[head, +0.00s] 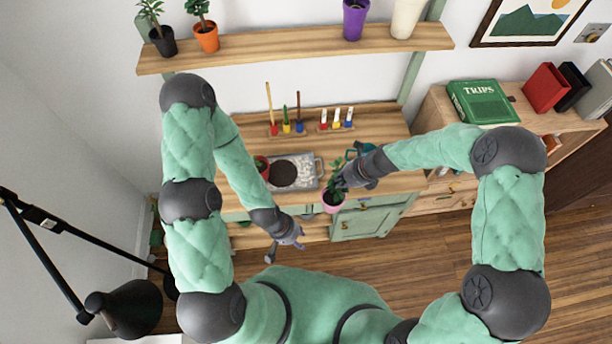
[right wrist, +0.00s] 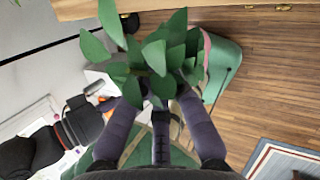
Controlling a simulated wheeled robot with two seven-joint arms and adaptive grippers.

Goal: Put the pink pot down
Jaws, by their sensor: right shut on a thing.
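The pink pot (head: 333,205) holds a leafy green plant (head: 336,178). My right gripper (head: 340,185) is shut on the pot, with the leaves around its fingers. The pot is at the front edge of the wooden worktop (head: 385,184); I cannot tell whether it touches it.
A grey tray (head: 318,168) with dark soil and pale pebbles lies on the worktop. A red pot (head: 262,168) stands left of it, and a teal watering can (head: 354,149) is behind my right gripper. Upright tools (head: 286,127) stand at the back. A shelf (head: 270,45) with pots hangs above.

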